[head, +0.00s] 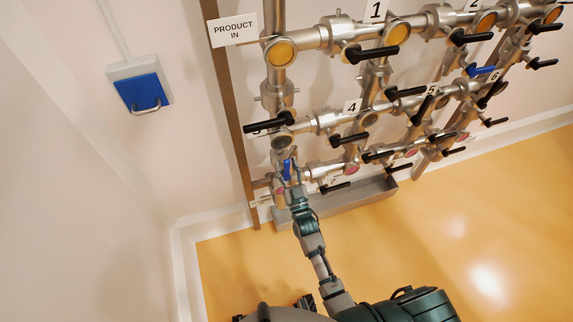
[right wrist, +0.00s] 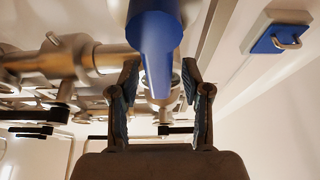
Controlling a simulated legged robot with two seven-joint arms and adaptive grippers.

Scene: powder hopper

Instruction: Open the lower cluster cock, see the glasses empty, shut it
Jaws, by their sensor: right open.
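A blue cock handle (head: 287,168) is on the lower left of the pipe rack, below the black handle of the left riser. My right gripper (head: 288,182) is at this handle, its arm reaching up from below. In the right wrist view the open fingers (right wrist: 160,78) stand on either side of the blue handle (right wrist: 153,45), with gaps visible; contact cannot be told. Upper sight glasses (head: 280,52) look amber. Lower round glasses (head: 351,168) look pinkish; their contents are too small to tell. My left gripper is not seen.
Several black valve handles (head: 377,55) stick out from the steel pipes. Another blue handle (head: 481,70) is at the upper right. A steel trough (head: 345,204) runs below the rack. A blue-fronted wall box (head: 140,88) hangs at left. The yellow floor is clear at right.

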